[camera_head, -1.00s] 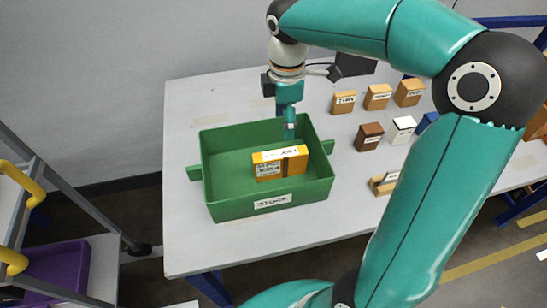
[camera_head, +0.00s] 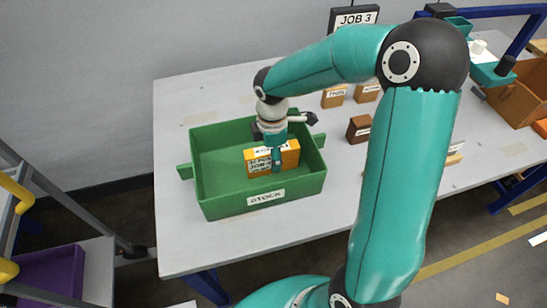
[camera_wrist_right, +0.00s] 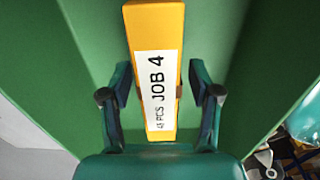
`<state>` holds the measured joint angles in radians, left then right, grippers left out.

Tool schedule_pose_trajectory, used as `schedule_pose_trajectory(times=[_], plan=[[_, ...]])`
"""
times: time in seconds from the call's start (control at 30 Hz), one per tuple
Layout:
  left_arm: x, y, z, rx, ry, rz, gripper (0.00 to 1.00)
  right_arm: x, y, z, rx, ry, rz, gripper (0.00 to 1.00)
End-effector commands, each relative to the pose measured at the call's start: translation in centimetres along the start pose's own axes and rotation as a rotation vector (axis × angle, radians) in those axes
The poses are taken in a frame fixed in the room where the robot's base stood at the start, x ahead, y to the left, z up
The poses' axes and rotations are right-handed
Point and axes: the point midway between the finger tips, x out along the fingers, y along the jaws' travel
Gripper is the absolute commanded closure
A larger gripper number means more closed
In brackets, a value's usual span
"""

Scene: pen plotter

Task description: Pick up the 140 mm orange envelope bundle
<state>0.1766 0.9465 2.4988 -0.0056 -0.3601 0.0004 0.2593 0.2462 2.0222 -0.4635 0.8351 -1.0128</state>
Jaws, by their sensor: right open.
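The orange envelope bundle (camera_head: 259,164) stands on edge inside the green STOCK bin (camera_head: 220,208). In the right wrist view the bundle (camera_wrist_right: 156,25) has a white label reading JOB 4 on its upper edge. My right gripper (camera_head: 277,165) is lowered over the bundle in the bin. In the wrist view its two fingers (camera_wrist_right: 160,85) are on either side of the bundle, with a gap on each side. It is open. The gripper and wrist hide part of the bundle in the head view. My left gripper is not in view.
The green bin's walls (camera_wrist_right: 230,60) rise on both sides of the gripper. A JOB 3 sign (camera_head: 354,17) stands behind. The table left of the bin is clear.

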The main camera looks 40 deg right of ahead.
Motion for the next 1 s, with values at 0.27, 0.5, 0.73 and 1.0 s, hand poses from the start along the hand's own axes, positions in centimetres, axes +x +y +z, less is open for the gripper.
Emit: schedule_pose_trajectory(times=[0.27,0.5,0.73,1.0], plan=[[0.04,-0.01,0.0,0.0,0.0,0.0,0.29,0.93,-0.02,-0.03,0.0,0.0,0.0,0.38],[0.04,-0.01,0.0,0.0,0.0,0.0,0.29,0.91,-0.01,-0.05,-0.001,0.0,0.0,0.68],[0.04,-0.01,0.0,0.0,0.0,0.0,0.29,0.9,-0.02,-0.05,-0.001,0.0,0.0,1.0],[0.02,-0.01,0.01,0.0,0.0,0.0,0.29,0.79,0.01,-0.05,-0.001,0.0,0.001,1.0]])
